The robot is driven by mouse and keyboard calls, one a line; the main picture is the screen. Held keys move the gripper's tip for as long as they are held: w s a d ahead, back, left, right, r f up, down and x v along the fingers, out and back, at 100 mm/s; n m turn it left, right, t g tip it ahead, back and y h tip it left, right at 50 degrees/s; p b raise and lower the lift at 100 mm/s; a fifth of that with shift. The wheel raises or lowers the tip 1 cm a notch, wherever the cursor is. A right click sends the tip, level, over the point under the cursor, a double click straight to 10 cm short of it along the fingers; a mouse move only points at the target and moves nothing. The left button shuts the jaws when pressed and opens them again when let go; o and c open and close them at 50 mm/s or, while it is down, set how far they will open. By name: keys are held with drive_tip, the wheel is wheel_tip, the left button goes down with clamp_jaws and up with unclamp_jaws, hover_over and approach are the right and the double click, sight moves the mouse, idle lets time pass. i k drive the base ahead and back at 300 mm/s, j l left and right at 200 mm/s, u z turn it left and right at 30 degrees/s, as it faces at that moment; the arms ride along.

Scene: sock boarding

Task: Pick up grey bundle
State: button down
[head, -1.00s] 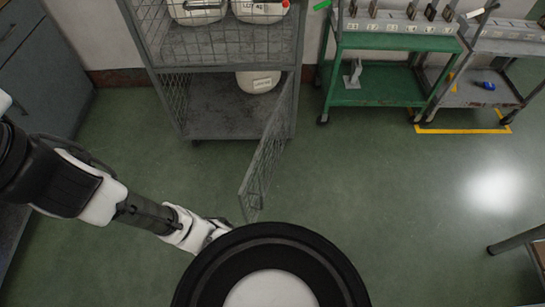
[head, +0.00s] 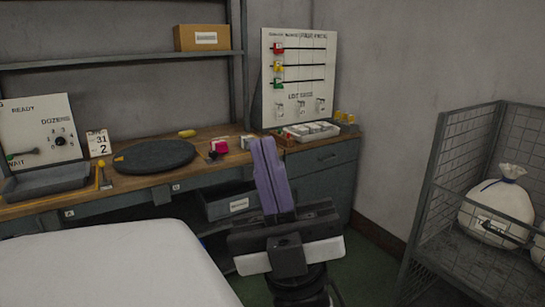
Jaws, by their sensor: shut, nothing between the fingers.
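My gripper (head: 264,146) is raised in the middle of the head view, in front of the bench. Its two long purple fingers point up and lie together, with nothing held between them. I cannot make out a grey bundle for certain in this view. Several small pale grey pieces lie in a low tray (head: 337,131) at the bench's right end, too small to identify. A dark grey flat disc (head: 155,156) lies on the bench, left of my gripper and apart from it.
The wooden bench (head: 140,184) runs along the wall, with a grey bin (head: 228,203) below. A pink item (head: 220,146) and a yellow item (head: 187,133) lie on it. A pale surface (head: 110,265) fills the lower left. A wire cage (head: 437,195) at right holds white sacks (head: 497,210).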

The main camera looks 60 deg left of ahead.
sight(244, 140)
drive_tip(key=u, duration=1.95)
drive_tip(key=i+z, duration=0.1)
drive_tip(key=i, duration=0.5)
drive_tip(key=i+j+z, duration=0.1)
drive_tip(key=i, duration=0.5)
